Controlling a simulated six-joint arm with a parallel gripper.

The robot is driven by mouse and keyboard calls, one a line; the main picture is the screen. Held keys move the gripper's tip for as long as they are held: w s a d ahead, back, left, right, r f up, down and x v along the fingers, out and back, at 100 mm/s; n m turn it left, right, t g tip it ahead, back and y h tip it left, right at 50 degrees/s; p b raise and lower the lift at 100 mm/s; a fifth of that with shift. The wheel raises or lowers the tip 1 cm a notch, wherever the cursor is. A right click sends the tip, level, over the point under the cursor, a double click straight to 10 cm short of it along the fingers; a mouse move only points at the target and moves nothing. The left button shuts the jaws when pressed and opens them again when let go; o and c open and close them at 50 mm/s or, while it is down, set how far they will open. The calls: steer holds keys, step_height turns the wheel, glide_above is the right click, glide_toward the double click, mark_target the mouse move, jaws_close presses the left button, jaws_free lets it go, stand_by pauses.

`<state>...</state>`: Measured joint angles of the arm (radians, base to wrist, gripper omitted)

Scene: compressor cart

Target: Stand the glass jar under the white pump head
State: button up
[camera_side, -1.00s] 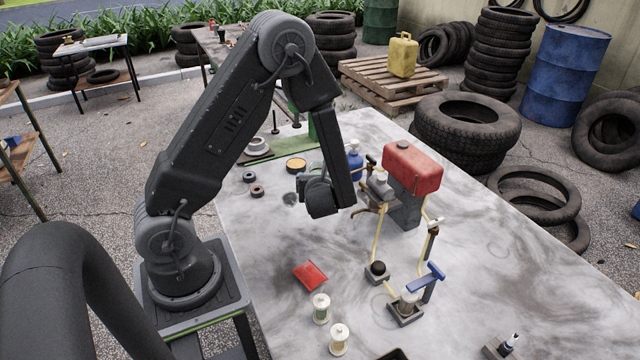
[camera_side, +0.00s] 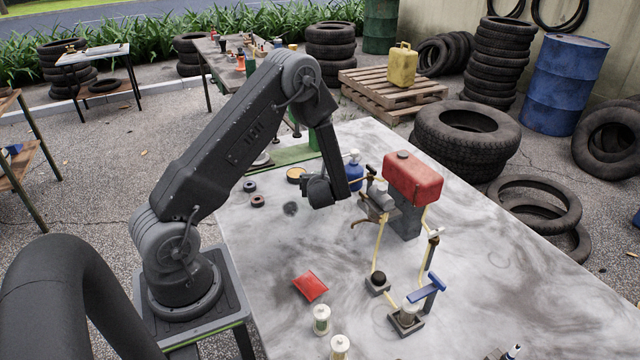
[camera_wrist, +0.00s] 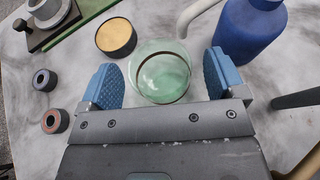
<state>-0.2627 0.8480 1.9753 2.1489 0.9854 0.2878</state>
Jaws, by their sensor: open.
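The clear greenish glass jar (camera_wrist: 160,78) stands upright on the table in the wrist view, between the two blue finger pads of my gripper (camera_wrist: 163,77). The gripper is open, with a gap visible between the jar and each pad. In the side view my wrist hides the jar and the fingertips. A blue bottle (camera_wrist: 250,28) stands right of the jar, and it also shows in the side view (camera_side: 354,174). A white curved spout (camera_wrist: 197,14), apparently the pump head, reaches left from near the bottle's top. Nothing is seen gripped.
A round tin with a tan top (camera_wrist: 115,37) is close left of the jar. Two small dark rings (camera_wrist: 45,79) lie farther left. A red tank (camera_side: 413,178) stands right of the bottle. A red packet (camera_side: 310,286) lies in front; the tabletop around it is mostly clear.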

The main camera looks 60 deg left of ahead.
steer(key=shift+w+a+f, duration=0.25)
steer(key=shift+a+f, duration=0.05)
steer(key=shift+a, duration=0.3)
steer(key=c, duration=1.1)
steer(key=o, duration=1.1)
steer(key=shift+d, duration=0.1)
steer(key=v, duration=1.3)
steer(key=shift+d+r, duration=0.25)
steer(key=shift+d, duration=0.05)
steer(key=shift+s, duration=0.15)
